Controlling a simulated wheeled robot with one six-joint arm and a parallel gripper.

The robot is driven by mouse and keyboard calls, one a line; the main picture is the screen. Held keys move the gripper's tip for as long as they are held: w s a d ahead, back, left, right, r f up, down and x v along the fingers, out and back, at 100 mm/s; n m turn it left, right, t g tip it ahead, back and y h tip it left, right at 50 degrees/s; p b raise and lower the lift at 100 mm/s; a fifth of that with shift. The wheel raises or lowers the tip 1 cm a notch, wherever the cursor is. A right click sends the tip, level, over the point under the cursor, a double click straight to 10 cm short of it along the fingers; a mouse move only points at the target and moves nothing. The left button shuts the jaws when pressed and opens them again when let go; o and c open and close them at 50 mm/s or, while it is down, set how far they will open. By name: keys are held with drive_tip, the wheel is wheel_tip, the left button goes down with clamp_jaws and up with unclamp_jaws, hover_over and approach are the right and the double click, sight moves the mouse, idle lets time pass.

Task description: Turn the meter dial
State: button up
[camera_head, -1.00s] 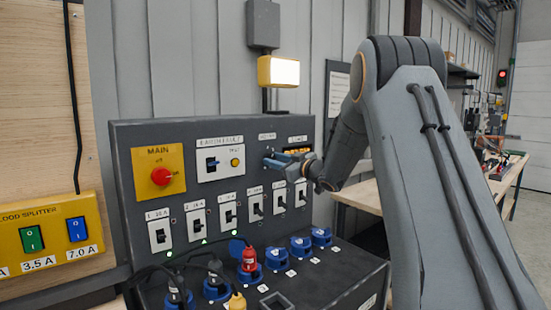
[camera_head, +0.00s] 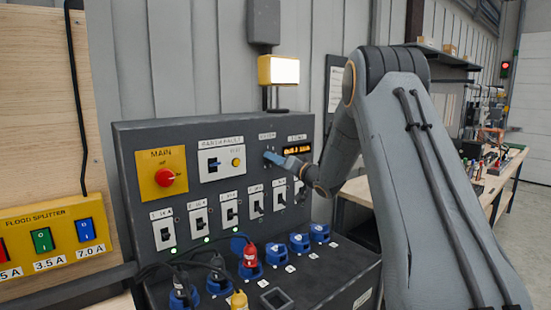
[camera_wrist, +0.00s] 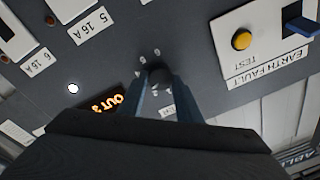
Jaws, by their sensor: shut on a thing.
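The meter dial (camera_wrist: 159,74) is a small dark round knob with numbers marked around it on the grey panel. In the wrist view it sits between the two blue fingers of my gripper (camera_wrist: 160,88), which are shut on it. In the head view my gripper (camera_head: 270,156) reaches the panel from the right and mostly hides the dial. An orange-lit display (camera_head: 298,150) is beside the dial; in the wrist view it appears upside down and seems to read OUT and a digit, which I cannot read surely.
An earth fault plate (camera_head: 221,158) with a yellow test button is left of the dial. A red main switch (camera_head: 163,177) is farther left. Several breakers (camera_head: 231,214) line the panel below, above blue sockets (camera_head: 300,243) with some plugs. A lit lamp (camera_head: 279,70) stands above.

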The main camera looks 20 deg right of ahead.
drive_tip(key=shift+m+p, duration=0.35)
drive_tip(key=shift+m, duration=0.75)
drive_tip(key=o, duration=1)
drive_tip(key=shift+o, duration=0.2)
drive_tip(key=shift+s+d, duration=0.1)
drive_tip(key=b+v, duration=0.3)
drive_tip(key=v, duration=0.4)
drive_tip(key=shift+s, duration=0.35)
